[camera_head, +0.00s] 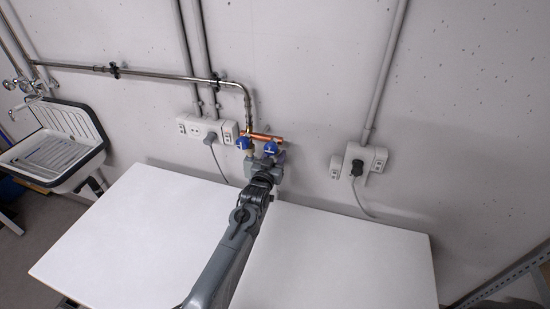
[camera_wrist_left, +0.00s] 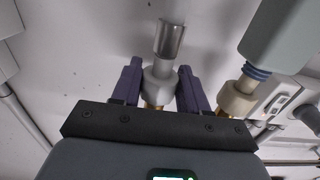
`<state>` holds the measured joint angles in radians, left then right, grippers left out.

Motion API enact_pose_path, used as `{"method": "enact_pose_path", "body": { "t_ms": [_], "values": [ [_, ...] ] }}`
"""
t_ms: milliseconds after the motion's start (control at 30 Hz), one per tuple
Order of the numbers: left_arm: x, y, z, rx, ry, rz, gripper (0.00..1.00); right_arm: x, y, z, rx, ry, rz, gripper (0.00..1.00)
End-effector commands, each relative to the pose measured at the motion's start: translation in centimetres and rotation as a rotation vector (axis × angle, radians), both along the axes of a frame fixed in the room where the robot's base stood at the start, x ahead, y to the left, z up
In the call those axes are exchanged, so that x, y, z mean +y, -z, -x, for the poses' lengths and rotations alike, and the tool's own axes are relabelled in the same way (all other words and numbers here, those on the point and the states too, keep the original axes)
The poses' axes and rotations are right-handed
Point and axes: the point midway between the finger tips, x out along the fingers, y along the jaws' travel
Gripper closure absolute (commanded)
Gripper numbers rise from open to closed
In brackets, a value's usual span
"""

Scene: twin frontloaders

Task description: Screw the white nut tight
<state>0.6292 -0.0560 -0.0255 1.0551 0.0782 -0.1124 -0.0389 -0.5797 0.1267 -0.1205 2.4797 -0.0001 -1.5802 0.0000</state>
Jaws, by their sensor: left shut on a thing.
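In the left wrist view, a pale grey-white nut (camera_wrist_left: 158,84) sits between the two dark fingers of my left gripper (camera_wrist_left: 158,90), which is shut on it. A shiny metal pipe end (camera_wrist_left: 170,40) extends from the nut, and a bit of brass shows at its other side. In the head view, my left gripper (camera_head: 264,160) reaches the wall fittings just below the blue valve handles (camera_head: 243,143). The nut is hidden there by my arm. My right gripper is not in view.
A copper pipe (camera_head: 265,136) runs behind the valves. In the wrist view, a second, beige nut (camera_wrist_left: 237,98) with a grey-green fitting (camera_wrist_left: 285,35) stands close to the right finger. White surfaces (camera_head: 140,235) lie below, sockets (camera_head: 360,160) and a sink (camera_head: 60,145) along the wall.

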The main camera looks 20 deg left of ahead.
Motion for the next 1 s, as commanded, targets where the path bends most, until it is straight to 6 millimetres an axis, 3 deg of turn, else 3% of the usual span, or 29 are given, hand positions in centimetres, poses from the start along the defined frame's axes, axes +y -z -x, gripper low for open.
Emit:
{"method": "enact_pose_path", "body": {
  "t_ms": [367,533,900,1000],
  "values": [
    [0.0,0.1,-0.2,0.001,-0.004,0.000,0.83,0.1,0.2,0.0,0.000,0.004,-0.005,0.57],
    [-0.3,0.2,-0.2,0.002,-0.084,0.004,0.83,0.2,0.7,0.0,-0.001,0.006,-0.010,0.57],
    [-0.1,0.5,-0.2,0.001,-0.358,0.002,0.83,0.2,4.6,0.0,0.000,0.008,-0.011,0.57],
    [-0.2,0.5,-0.2,0.004,-0.408,0.002,0.83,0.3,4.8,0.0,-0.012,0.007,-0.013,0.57]
  ]
}}
